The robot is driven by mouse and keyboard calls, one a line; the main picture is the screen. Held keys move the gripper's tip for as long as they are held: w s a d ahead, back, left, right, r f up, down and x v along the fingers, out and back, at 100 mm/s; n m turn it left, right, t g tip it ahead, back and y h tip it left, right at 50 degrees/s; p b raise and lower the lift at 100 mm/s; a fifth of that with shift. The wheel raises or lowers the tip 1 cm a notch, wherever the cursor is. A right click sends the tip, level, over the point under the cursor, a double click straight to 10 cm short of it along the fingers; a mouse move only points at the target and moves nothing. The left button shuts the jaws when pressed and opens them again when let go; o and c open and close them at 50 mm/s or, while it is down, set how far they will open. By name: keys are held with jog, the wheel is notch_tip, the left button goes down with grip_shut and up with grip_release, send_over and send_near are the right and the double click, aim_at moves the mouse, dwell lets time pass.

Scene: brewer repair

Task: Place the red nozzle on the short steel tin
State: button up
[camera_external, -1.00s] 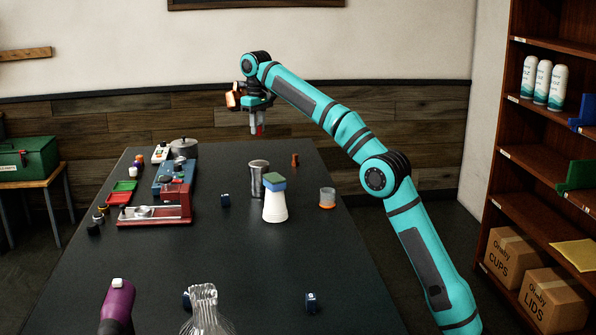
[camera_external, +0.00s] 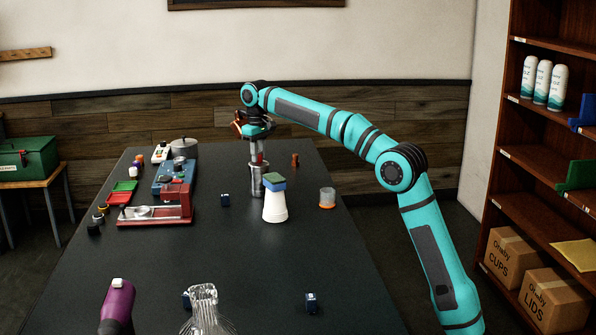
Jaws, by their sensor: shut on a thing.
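A steel tin (camera_external: 256,186) stands upright on the dark table, behind a white bottle with a green and blue sponge-like block on top. My gripper (camera_external: 257,160) points straight down right over the tin, its fingertips at about the height of the tin's rim. It is shut on the red nozzle (camera_external: 261,157), which shows only as a small red patch between the fingers. I cannot tell whether the nozzle touches the tin. The block and bottle hide part of the tin.
The white bottle (camera_external: 275,208) stands close in front of the tin. A clear cup with an orange base (camera_external: 327,198) is to the right, and a small orange-brown piece (camera_external: 295,160) is behind. A red-framed device (camera_external: 158,208) stands left.

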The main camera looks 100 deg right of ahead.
jog(key=o, duration=1)
notch_tip(320, 180, up, 7)
jog(key=shift+r, duration=0.3)
